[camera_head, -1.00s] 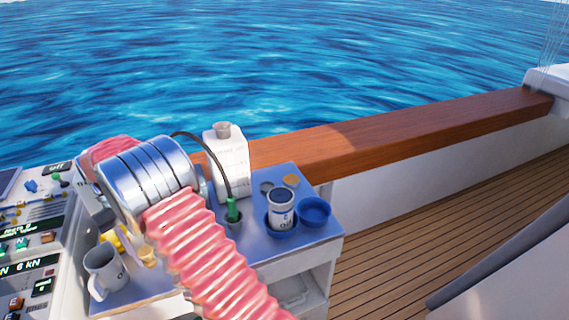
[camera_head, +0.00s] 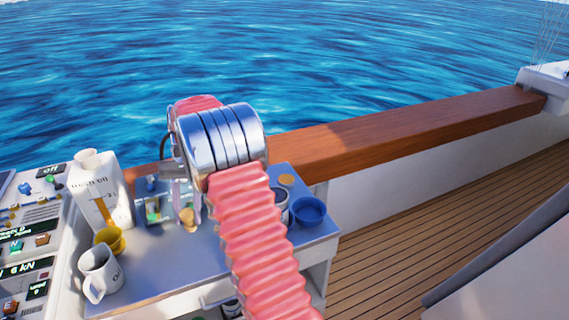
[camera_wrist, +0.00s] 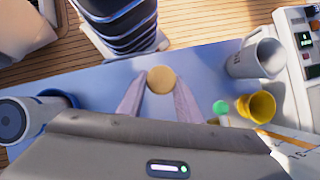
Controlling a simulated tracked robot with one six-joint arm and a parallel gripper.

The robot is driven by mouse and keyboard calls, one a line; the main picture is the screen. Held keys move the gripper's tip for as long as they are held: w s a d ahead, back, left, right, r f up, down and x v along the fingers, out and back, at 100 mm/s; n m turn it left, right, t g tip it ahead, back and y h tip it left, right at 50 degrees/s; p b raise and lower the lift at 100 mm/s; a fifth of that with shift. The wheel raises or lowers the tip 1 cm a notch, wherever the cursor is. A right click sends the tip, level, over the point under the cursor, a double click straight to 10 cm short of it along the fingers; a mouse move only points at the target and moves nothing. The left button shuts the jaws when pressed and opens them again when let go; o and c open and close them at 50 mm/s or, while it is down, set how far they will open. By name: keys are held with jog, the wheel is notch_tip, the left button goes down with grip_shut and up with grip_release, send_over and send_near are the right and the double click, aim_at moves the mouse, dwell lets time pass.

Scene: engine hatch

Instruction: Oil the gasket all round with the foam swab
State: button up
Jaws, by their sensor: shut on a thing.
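My gripper (camera_head: 188,208) hangs over the blue-topped table and is shut. In the wrist view its two pale fingers (camera_wrist: 158,88) close in on a round tan foam head, the foam swab (camera_wrist: 161,79). The swab also shows as a small tan blob below the fingers in the head view (camera_head: 188,220). It appears above the tabletop; contact with it cannot be told. I cannot pick out the gasket in either view. My arm hides part of the table's back and right.
A white jug (camera_head: 97,192), a yellow cup (camera_head: 110,240) and a white mug (camera_head: 101,274) stand at the left. A blue cup (camera_head: 308,212), a partly hidden white can (camera_head: 283,203) and a flat tan disc (camera_head: 287,181) are at the right. The table's front middle (camera_head: 165,270) is clear.

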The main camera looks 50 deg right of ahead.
jog(key=s+d+r+m+t, duration=0.4)
jog(key=s+d+m, duration=0.3)
jog(key=d, duration=0.4)
jog(key=s+d+r+m+t, duration=0.4)
jog(key=s+d+r+m, duration=0.2)
jog(key=s+d+m, duration=0.2)
jog(key=d+m, duration=0.2)
jog(key=d, duration=0.1)
jog(key=shift+d+r, duration=0.25)
jog(key=shift+r, duration=0.15)
jog(key=shift+f, duration=0.15)
